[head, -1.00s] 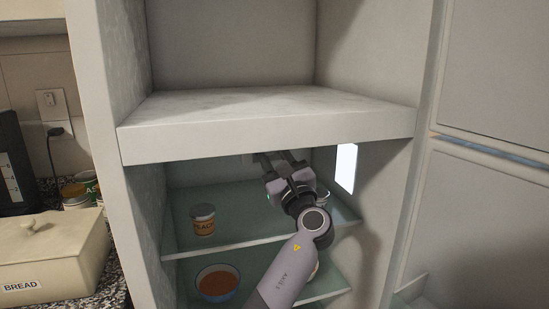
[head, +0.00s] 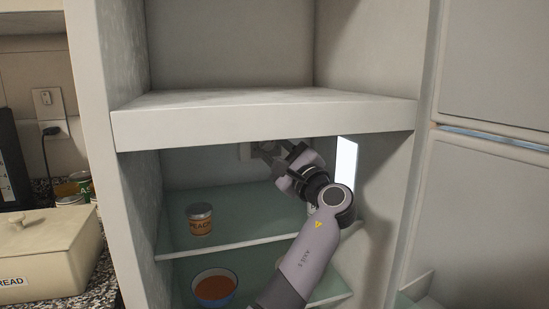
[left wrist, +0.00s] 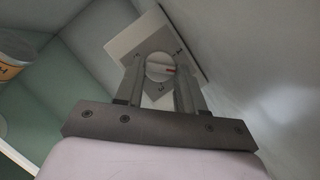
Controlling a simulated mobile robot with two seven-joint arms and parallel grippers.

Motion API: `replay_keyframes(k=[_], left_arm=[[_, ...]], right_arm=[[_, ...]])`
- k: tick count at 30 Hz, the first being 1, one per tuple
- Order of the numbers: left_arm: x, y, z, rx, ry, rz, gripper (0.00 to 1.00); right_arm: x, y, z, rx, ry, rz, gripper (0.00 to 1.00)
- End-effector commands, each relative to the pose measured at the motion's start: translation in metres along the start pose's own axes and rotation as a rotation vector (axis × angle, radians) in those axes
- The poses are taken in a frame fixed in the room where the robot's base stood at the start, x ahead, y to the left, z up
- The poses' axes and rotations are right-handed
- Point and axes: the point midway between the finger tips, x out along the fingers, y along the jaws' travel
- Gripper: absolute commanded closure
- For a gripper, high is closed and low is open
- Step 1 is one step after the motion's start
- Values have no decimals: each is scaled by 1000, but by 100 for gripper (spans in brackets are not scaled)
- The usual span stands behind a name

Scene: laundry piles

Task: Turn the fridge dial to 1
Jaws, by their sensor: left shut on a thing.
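The fridge dial is a round white knob (left wrist: 158,70) with a short red mark, on a pale square plate (left wrist: 121,44) bearing small markings. My left gripper (head: 265,151) reaches into the fridge from the lower right and is shut on the dial, one finger on each side in the left wrist view. The fingers hide parts of the knob and plate markings, so I cannot read the setting. My right gripper is not in view.
A peach can (head: 200,219) stands on the glass shelf (head: 240,232) left of my arm. A bowl of orange-brown food (head: 215,287) sits on the shelf below. A bright light panel (head: 346,163) is on the right inner wall. The ledge (head: 265,125) is close above my gripper.

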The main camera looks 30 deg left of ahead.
Motion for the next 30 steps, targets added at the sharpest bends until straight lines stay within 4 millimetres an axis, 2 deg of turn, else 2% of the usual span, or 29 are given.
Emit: replay_keyframes(k=[9, 23, 24, 25, 26, 30], left_arm=[[-1, 0, -1, -94, 2, 41, 92], [-1, 0, -1, -105, 3, 47, 92], [-1, 0, -1, -105, 3, 47, 49], [-1, 0, -1, -105, 3, 47, 39], [-1, 0, -1, -105, 3, 47, 36], [0, -1, -1, -105, 2, 45, 36]], right_arm=[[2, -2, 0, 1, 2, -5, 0], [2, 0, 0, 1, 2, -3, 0], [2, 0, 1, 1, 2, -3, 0], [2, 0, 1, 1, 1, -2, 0], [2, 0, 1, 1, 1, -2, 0], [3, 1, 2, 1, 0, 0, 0]])
